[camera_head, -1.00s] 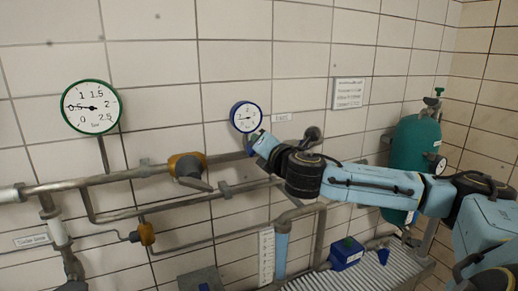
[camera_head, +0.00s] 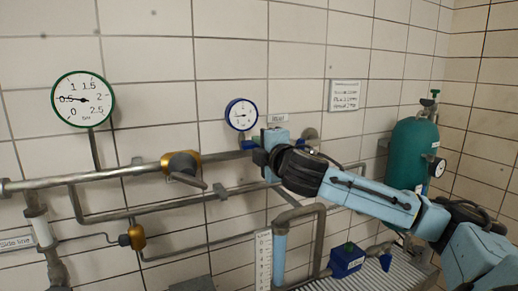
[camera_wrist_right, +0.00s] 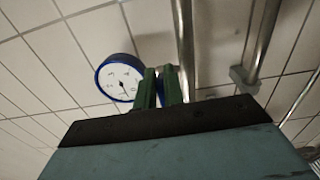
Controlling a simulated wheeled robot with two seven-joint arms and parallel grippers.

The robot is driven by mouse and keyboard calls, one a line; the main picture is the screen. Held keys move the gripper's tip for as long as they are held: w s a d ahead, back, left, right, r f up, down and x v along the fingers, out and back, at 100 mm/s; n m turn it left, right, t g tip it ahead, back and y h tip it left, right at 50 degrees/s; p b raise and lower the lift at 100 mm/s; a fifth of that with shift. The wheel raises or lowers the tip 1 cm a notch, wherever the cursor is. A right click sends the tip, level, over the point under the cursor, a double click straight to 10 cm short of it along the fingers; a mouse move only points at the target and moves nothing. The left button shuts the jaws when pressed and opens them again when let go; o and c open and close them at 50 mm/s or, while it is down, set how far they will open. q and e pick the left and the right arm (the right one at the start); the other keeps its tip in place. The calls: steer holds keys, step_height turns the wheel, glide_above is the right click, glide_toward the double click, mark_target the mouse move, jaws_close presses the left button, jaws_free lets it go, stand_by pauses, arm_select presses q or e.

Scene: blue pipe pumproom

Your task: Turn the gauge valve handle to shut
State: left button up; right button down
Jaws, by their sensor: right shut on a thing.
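The blue-rimmed gauge (camera_head: 242,114) hangs on the tiled wall above the pipe. It also shows in the wrist view (camera_wrist_right: 119,78), just left of the fingers. My right gripper (camera_head: 258,146) is below and to the right of this gauge, at the pipe. In the wrist view its two green fingers (camera_wrist_right: 160,88) are close together, with a narrow blue piece, seemingly the gauge valve handle (camera_wrist_right: 161,93), between them. The gripper and wrist hide most of the handle, so its exact angle cannot be told. My left gripper is not in view.
A green-rimmed gauge (camera_head: 83,99) is at the left. A brass valve with a grey lever (camera_head: 182,165) sits on the pipe. A green gas cylinder (camera_head: 413,150) stands at the right.

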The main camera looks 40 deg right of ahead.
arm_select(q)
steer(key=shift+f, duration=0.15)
arm_select(e)
steer(key=shift+m, duration=0.4)
steer(key=c, duration=1.5)
jaws_free()
steer(key=shift+w, duration=0.1)
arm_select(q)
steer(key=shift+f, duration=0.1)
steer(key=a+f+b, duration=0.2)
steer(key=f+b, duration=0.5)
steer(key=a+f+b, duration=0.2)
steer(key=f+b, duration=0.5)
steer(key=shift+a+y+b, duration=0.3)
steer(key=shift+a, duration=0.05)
arm_select(e)
steer(key=v, duration=1.3)
steer(key=shift+s, duration=0.25)
